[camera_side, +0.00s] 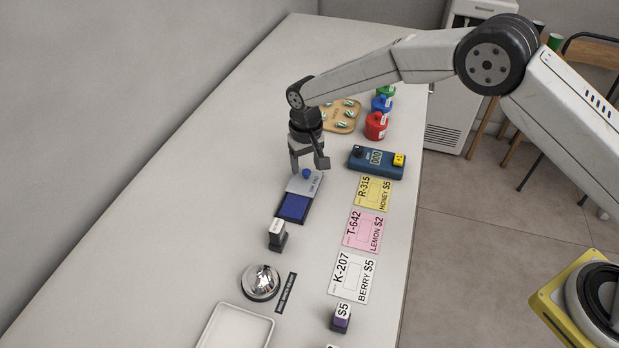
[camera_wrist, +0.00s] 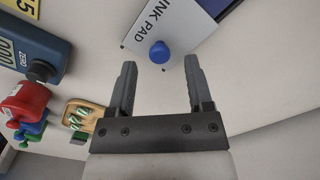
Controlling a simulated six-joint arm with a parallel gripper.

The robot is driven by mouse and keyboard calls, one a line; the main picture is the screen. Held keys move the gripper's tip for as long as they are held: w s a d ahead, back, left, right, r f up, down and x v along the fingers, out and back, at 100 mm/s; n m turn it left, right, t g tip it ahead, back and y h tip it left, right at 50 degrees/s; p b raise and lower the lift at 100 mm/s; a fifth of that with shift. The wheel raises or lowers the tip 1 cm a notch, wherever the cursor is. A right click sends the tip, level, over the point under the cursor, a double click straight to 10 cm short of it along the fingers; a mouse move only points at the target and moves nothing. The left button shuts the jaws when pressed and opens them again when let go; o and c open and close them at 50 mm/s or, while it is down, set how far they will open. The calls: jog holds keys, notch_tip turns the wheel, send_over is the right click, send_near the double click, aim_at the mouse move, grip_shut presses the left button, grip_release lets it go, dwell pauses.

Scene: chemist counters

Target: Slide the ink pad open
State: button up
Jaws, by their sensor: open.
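The ink pad lies on the counter, with a blue inked surface (camera_side: 294,207) bare at its near end. Its grey lid (camera_side: 302,184), labelled INK PAD, is slid toward the far end; the lid also shows in the wrist view (camera_wrist: 190,20). A round blue knob (camera_side: 306,173) stands on the lid; in the wrist view the knob (camera_wrist: 159,52) is just beyond the fingertips, between their lines. My gripper (camera_side: 309,166) is open at the lid's far end, its fingers pointing down beside the knob. In the wrist view my gripper (camera_wrist: 160,68) holds nothing.
A blue scale (camera_side: 376,162) and yellow, pink and white cards (camera_side: 364,230) lie to the right. Stamps (camera_side: 277,235), a bell (camera_side: 260,282) and a white tray (camera_side: 236,328) are nearer. The counter's left side is clear.

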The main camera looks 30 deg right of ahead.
aim_at(307, 171)
jog(key=shift+r, duration=3.1)
jog(key=shift+d, duration=0.1)
jog(key=s+d+r+t, duration=0.1)
jog(key=s+d+r, duration=0.1)
jog(key=s+d, duration=0.4)
jog(key=s+d+r, duration=0.3)
jog(key=s+d, duration=0.1)
jog(key=d, duration=0.3)
jog(key=s+d, duration=0.4)
jog(key=s, duration=0.4)
jog(key=s+d+t, duration=0.1)
jog(key=s+d, duration=0.2)
jog(key=s, duration=0.5)
jog(key=shift+s+d+f+t, duration=0.15)
jog(key=shift+d+f+t, duration=0.15)
jog(key=shift+d+f, duration=0.1)
